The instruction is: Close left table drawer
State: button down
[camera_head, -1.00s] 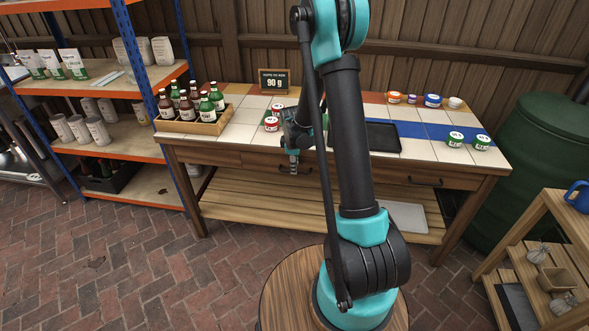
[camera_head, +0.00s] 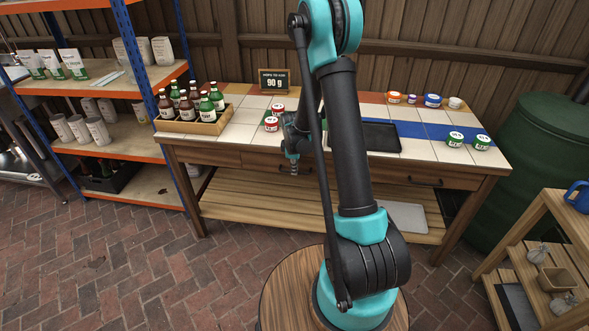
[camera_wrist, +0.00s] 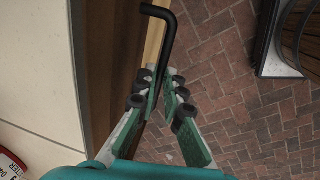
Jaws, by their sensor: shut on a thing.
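The left table drawer (camera_head: 228,158) is in the front of the tiled table in the head view. Part of its front is hidden behind my arm. My gripper (camera_head: 293,166) is low at the table's front edge, by this drawer. In the wrist view, my gripper (camera_wrist: 166,98) has its green-padded fingers closed about the end of the black bar handle (camera_wrist: 169,35). A pale wood strip (camera_wrist: 154,42) lies beside the handle, with a dark brown band between it and the tabletop. I cannot tell exactly how far the drawer stands out.
The tabletop (camera_head: 240,116) holds a crate of bottles (camera_head: 190,124), red-lidded tins (camera_head: 271,124), a sign (camera_head: 274,81) and a black tray (camera_head: 381,137). A shelf rack (camera_head: 165,150) stands left, a green barrel (camera_head: 540,150) right. The brick floor (camera_head: 130,260) in front is clear.

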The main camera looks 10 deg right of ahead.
jog(key=shift+w, duration=0.1)
jog(key=shift+w+d, duration=0.2)
jog(key=shift+w, duration=0.4)
jog(key=c, duration=1.6)
grip_release()
